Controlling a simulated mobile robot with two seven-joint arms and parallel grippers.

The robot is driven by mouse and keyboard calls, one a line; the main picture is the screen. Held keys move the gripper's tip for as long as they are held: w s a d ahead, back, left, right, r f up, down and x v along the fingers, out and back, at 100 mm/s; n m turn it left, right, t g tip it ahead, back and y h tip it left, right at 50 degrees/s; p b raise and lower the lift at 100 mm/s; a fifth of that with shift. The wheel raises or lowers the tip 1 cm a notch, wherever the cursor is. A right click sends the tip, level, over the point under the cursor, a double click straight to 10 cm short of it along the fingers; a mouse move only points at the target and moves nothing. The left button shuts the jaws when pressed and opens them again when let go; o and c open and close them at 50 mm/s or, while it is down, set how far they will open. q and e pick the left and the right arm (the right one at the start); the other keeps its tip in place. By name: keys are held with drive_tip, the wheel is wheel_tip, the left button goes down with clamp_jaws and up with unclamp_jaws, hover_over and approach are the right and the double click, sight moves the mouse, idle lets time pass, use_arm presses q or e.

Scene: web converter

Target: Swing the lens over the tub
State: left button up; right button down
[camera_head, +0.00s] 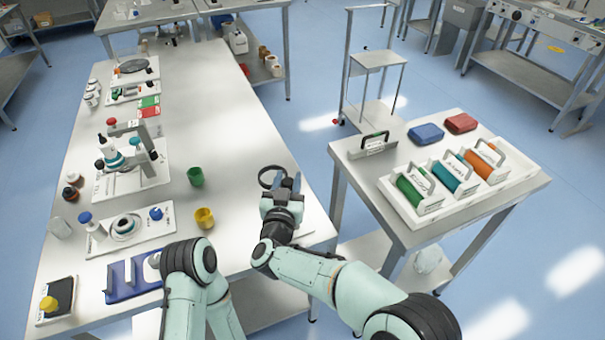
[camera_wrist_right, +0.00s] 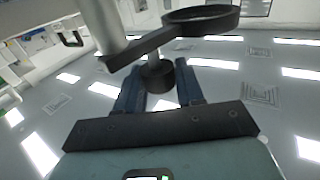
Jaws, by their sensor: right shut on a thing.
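The lens (camera_head: 271,177) is a black ring on a flat arm at the table's right edge. In the right wrist view the lens ring (camera_wrist_right: 208,17) is at the top, its arm running left to a pale post (camera_wrist_right: 101,25). My right gripper (camera_head: 288,184) is shut on the dark knob (camera_wrist_right: 158,74) under the lens arm, between its blue fingers. A green cup (camera_head: 195,176) and a yellow cup (camera_head: 205,218) stand left of the lens; I cannot tell whether either is the tub. My left arm shows at the bottom, but its gripper does not.
Boards with bottles and fixtures (camera_head: 128,230) line the table's left side. A blue tray (camera_head: 135,278) lies near the front. A side table (camera_head: 405,155) at right holds a tray of coloured rolls (camera_head: 467,178). The table middle behind the green cup is clear.

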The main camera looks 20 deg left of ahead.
drive_tip(key=m+h, duration=0.1)
drive_tip(key=m+h+p, duration=0.1)
drive_tip(key=h, duration=0.1)
drive_tip(key=shift+w+d, duration=0.1)
drive_tip(key=shift+w, duration=0.1)
drive_tip(key=shift+w+d+m+h+p, duration=0.1)
drive_tip(key=shift+m+h+p, duration=0.55)
drive_tip(key=shift+h, duration=0.35)
drive_tip(key=shift+d, duration=0.1)
drive_tip(key=c, duration=0.8)
unclamp_jaws()
